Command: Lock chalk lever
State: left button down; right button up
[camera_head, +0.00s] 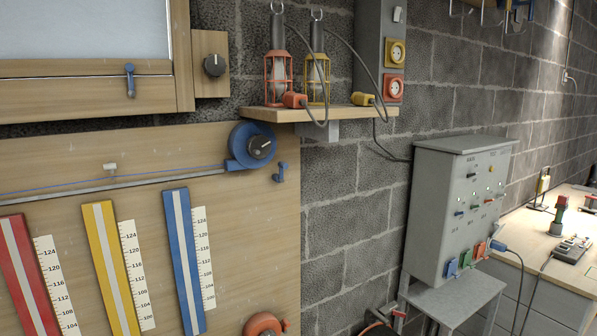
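A round blue chalk reel (245,141) with a dark knob sits at the upper right corner of the wooden board. A thin blue line runs left from it along a grey rail (120,190). A small blue lever (280,173) is on the board just below and right of the reel; it points roughly upright. I cannot tell whether it is locked. Another blue lever (129,80) hangs on the wooden frame at the upper left. Neither of my grippers is in view.
Red, yellow and blue strips (184,262) with white scales hang on the board (260,230). An orange reel (263,325) is cut off at the bottom. A shelf (300,115) holds two caged lamps. A grey control box (440,215) stands at right beside a workbench (560,260).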

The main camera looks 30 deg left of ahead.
aim_at(282, 165)
jog(key=i+j, duration=0.2)
jog(key=j, duration=0.15)
jog(key=i+j, duration=0.2)
jog(key=j, duration=0.15)
jog(key=i+j+z, duration=0.1)
jog(key=i+j, duration=0.1)
jog(key=j, duration=0.1)
